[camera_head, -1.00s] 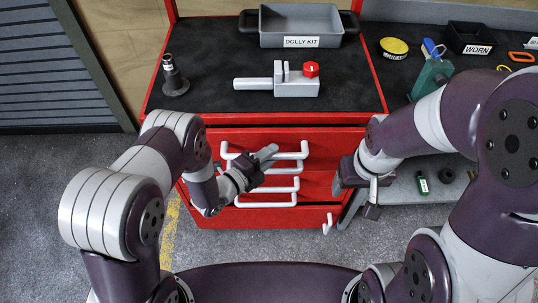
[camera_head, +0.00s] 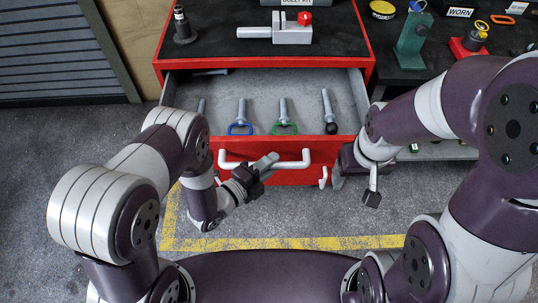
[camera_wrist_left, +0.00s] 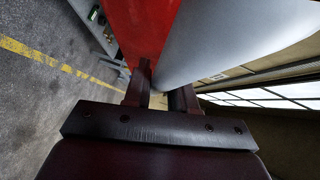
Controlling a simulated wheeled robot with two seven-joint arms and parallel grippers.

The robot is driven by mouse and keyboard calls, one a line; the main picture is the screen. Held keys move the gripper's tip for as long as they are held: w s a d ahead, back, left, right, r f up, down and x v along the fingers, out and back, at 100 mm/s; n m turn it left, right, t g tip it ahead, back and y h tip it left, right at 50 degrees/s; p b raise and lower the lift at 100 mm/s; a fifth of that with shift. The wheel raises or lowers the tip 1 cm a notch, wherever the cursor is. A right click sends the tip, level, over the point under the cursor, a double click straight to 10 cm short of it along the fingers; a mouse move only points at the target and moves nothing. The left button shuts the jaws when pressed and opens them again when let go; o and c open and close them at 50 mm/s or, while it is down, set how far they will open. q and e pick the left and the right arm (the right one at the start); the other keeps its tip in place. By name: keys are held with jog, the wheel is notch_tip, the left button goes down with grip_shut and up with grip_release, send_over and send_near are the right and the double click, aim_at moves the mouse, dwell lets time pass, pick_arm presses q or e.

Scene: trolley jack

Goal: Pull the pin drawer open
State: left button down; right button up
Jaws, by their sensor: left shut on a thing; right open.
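The red pin drawer (camera_head: 320,150) stands well open, and its grey inside holds several pins. One pin has a blue ring (camera_head: 240,128), one a green ring (camera_head: 285,128), one a black knob (camera_head: 330,127); another at the left is partly hidden by my arm. My left gripper (camera_head: 265,165) is shut on the drawer's white handle (camera_head: 296,163), around the middle of its bar. In the left wrist view, a large pale bar (camera_wrist_left: 225,45) lies beyond the fingers (camera_wrist_left: 160,95), beside the red front. My right gripper (camera_head: 356,188) is open and empty, right of the drawer front.
The black cabinet top (camera_head: 225,45) above the drawer carries a grey vise with a red knob (camera_head: 290,30) and a dark stand (camera_head: 184,28). A side bench (camera_head: 400,80) at the right holds a green tool and a red item. Floor in front is clear, with yellow lines.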

pick_arm(q)
jog(key=shift+s, duration=0.9)
jog(key=c, duration=1)
grip_release()
jog(key=shift+c, duration=0.2)
